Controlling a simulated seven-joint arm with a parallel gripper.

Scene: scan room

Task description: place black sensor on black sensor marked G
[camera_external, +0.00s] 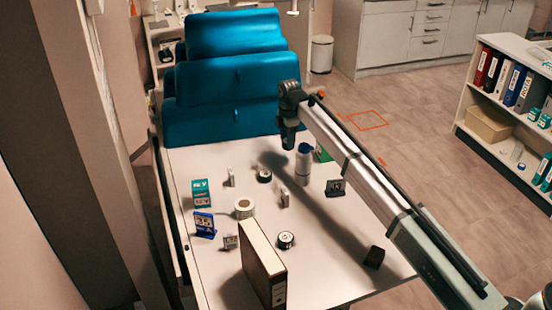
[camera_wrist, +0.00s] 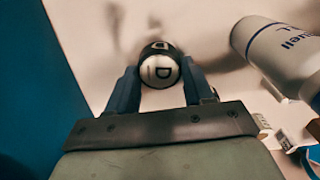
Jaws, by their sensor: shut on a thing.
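My gripper (camera_external: 289,138) hangs above the far part of the white table, over the round sensors' level. In the wrist view my gripper (camera_wrist: 160,82) is shut on a round black sensor (camera_wrist: 161,62) with a white face marked D. In the external view that held sensor cannot be made out at the fingertips. One black round sensor (camera_external: 264,176) sits on the table below and left of my gripper. Another black round sensor (camera_external: 286,240) with a pale marked top sits nearer the front. Their letters are too small to read, so I cannot tell which is marked G.
A white bottle (camera_external: 304,163) stands close to my gripper, also at right in the wrist view (camera_wrist: 280,52). A binder (camera_external: 262,263), white roll (camera_external: 244,208), teal box (camera_external: 202,193), small signs and black block (camera_external: 374,257) stand around. A blue chair (camera_external: 235,85) is behind.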

